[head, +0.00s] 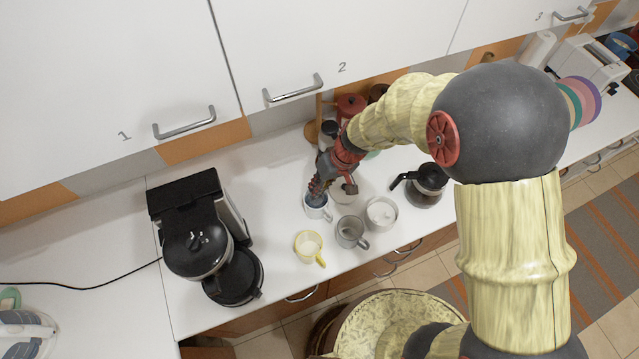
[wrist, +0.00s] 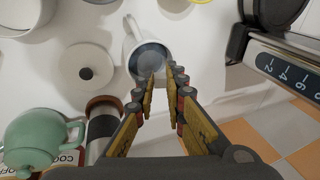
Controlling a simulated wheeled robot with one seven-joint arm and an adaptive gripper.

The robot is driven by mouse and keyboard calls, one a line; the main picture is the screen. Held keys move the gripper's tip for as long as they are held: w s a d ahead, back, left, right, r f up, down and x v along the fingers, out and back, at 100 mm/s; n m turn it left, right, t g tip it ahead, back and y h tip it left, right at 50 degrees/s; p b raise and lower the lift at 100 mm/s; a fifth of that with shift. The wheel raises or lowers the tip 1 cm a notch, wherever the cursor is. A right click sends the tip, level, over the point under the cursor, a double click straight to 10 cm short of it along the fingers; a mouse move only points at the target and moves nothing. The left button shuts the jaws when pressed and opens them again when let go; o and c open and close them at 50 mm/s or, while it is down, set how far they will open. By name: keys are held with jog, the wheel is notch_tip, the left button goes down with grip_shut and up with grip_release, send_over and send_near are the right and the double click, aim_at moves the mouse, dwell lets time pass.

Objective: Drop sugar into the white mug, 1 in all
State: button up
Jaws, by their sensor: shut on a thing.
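The white mug (head: 318,210) stands on the counter at the back of a group of cups. In the wrist view the white mug (wrist: 131,45) shows its grey-blue inside, with the handle pointing up and left. My gripper (head: 314,196) points down at the mug; in the wrist view its fingertips (wrist: 164,80) overlap the mug's opening. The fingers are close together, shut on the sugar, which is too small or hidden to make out. A pale round bowl (head: 381,224) stands to the right; its contents look whitish.
A yellow mug (head: 309,247) and a grey mug (head: 350,233) stand in front. A coffee maker (head: 205,235) is at left, a glass pot (head: 427,185) at right. A green teapot (wrist: 35,135) and a white lid (wrist: 83,72) are nearby. Cabinets hang above.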

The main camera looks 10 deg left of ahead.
jog(key=shift+f+b, duration=1.7)
jog(key=shift+f, duration=1.9)
jog(key=o, duration=0.7)
jog(key=shift+o, duration=0.2)
grip_shut()
jog(key=shift+r, duration=0.15)
